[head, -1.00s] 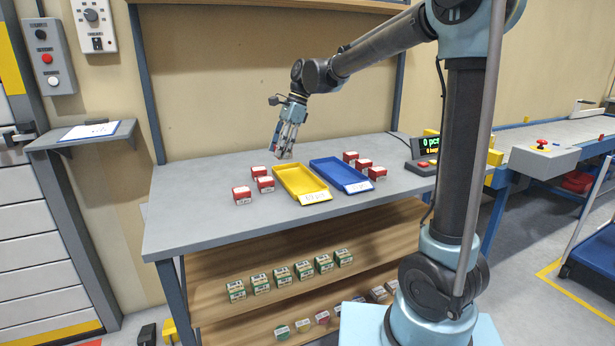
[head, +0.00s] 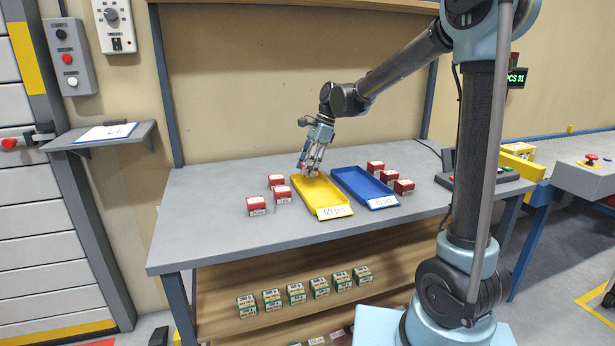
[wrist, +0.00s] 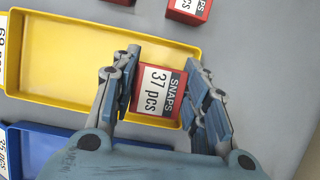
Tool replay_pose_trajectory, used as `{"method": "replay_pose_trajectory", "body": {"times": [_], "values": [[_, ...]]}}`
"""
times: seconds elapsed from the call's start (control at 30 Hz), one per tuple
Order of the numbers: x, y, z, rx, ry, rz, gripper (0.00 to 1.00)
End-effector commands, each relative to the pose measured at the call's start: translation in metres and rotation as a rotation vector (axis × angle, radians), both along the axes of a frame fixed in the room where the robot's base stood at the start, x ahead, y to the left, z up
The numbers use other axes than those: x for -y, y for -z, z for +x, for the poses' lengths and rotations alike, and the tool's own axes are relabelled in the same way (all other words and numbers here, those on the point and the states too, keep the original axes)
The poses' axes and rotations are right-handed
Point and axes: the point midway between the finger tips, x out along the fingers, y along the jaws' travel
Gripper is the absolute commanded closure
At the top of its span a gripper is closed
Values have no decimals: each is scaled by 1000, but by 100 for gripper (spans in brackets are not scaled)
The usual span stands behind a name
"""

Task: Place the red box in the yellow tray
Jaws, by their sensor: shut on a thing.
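The red box (wrist: 160,91), labelled "SNAPS 37 pcs", is between the fingers of my gripper (wrist: 164,92) in the wrist view. My gripper is shut on it. The yellow tray (wrist: 92,45) lies beneath, and the box is over its inner end, close to the end wall. I cannot tell whether the box touches the tray floor. In the head view, my gripper (head: 310,172) is at the back end of the yellow tray (head: 322,197), pointing down. The fingers mostly hide the held box there.
A blue tray (head: 362,186) lies right of the yellow one. Three red boxes, one of them nearest (head: 256,206), stand left of the yellow tray; others (head: 403,187) stand right of the blue tray. The grey table's (head: 215,235) front left is clear. Green-and-white boxes (head: 296,294) fill a lower shelf.

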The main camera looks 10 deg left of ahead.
Motion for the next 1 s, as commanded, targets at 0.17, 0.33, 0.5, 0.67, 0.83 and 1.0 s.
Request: {"method": "replay_pose_trajectory", "body": {"times": [0.17,0.33,0.5,0.67,0.83,1.0], "values": [[1,24,1,0,1,0,85],[1,34,0,0,2,0,85],[1,33,0,0,2,0,85],[1,35,0,0,1,0,50],[1,35,0,0,1,0,50],[1,34,0,0,1,0,50]]}}
